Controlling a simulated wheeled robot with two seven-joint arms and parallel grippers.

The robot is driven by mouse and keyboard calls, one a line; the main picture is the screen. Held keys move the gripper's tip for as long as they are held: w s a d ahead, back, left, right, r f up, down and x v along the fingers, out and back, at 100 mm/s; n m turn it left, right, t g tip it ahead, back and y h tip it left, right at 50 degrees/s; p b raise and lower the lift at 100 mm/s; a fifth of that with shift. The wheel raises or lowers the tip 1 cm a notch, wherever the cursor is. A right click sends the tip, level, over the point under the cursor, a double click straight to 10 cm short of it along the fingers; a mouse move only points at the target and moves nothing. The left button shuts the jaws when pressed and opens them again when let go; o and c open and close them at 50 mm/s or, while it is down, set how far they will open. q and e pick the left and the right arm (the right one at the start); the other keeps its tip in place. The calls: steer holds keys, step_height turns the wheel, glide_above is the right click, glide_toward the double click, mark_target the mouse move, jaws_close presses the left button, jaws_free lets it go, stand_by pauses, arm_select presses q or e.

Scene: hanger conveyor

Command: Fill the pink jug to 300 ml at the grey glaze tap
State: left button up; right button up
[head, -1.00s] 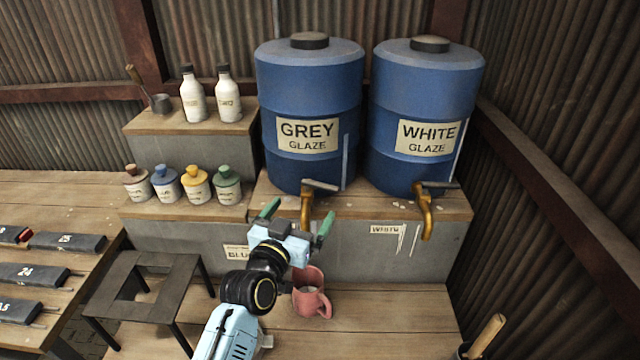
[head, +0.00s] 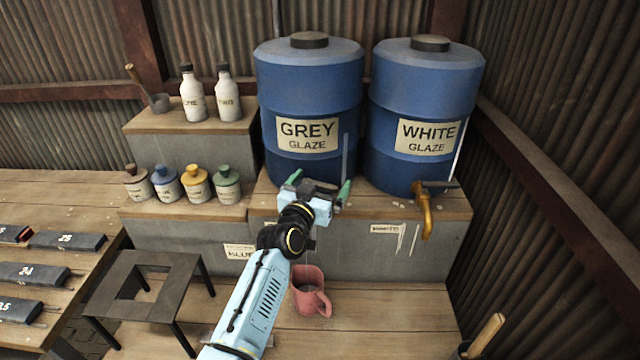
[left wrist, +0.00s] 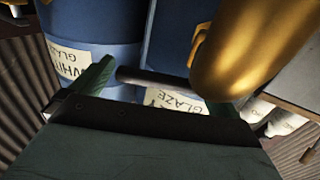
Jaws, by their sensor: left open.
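The pink jug (head: 309,292) stands upright on the lower wooden bench, below the grey glaze tap, its handle toward the front right. The grey glaze drum (head: 310,85) stands on the upper step. Its brass tap (left wrist: 250,55) looms large in the left wrist view, and my gripper and arm hide its spout in the head view. My left gripper (head: 319,186) is open at this tap, with the dark tap lever (left wrist: 165,82) showing between its green fingers. I cannot tell whether they touch it. My right gripper is out of view.
The white glaze drum (head: 425,100) and its brass tap (head: 426,210) stand close on the right. A dark metal stand (head: 150,285) is left of the jug. Several small jars (head: 196,184) line the left step. The bench right of the jug is clear.

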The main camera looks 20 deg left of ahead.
arm_select(q)
steer(key=shift+c, duration=0.4)
steer(key=c, duration=1.2)
steer(key=shift+a+m+h+b, duration=0.15)
steer(key=shift+m+h+b, duration=0.15)
steer(key=shift+h+b, duration=0.25)
steer(key=shift+s+m+h+b, duration=0.2)
steer(key=shift+m+h+b, duration=0.2)
steer(key=shift+h, duration=0.15)
steer(key=shift+r, duration=0.1)
steer(key=o, duration=1.3)
steer(key=s, duration=0.4)
steer(key=s+a, duration=0.1)
steer(key=s, duration=0.3)
steer(key=s+a, duration=0.1)
steer(key=s, duration=0.4)
steer(key=shift+s+a, duration=0.1)
steer(key=shift+a, duration=0.1)
